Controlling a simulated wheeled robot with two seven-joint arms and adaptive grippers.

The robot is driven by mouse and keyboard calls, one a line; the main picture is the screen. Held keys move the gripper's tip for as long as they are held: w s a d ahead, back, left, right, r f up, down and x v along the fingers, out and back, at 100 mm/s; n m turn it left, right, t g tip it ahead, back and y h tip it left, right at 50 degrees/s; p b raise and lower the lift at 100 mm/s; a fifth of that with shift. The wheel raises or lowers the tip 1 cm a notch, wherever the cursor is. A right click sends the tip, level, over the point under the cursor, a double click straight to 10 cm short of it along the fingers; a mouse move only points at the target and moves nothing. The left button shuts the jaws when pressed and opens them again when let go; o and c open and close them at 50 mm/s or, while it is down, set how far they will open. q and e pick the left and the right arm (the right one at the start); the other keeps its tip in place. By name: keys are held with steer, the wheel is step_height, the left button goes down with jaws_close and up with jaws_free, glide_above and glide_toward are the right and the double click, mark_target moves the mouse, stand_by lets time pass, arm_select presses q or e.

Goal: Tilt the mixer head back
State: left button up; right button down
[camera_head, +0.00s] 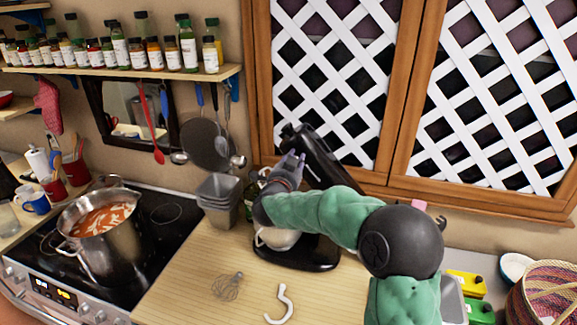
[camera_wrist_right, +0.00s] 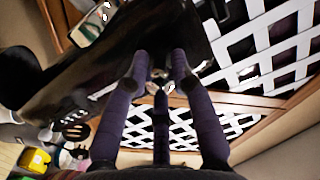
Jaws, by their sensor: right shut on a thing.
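The black stand mixer stands on the wooden counter by the window, its base (camera_head: 318,258) flat on the counter. Its head (camera_head: 325,163) is tilted up and back, its raised end toward the upper left. A pale bowl (camera_head: 277,241) sits on the base, partly hidden by my right arm. My right gripper (camera_head: 290,160), with purple fingers, is at the raised head. In the right wrist view the fingers (camera_wrist_right: 160,68) are close together against the dark head (camera_wrist_right: 100,75), shut on it; the exact contact is hard to see. My left gripper is not in view.
A whisk (camera_head: 228,287) and a white hook (camera_head: 280,304) lie on the front counter. Grey containers (camera_head: 219,200) stand left of the mixer. A steel pot (camera_head: 103,235) of red food is on the stove. The window lattice (camera_head: 330,70) is close behind the head.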

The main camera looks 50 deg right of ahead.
steer(key=shift+r, duration=0.1)
stand_by(0.3)
steer(key=c, duration=1.1)
jaws_free()
steer(key=shift+o, duration=0.3)
steer(key=shift+w, duration=0.1)
steer(key=v, duration=1.2)
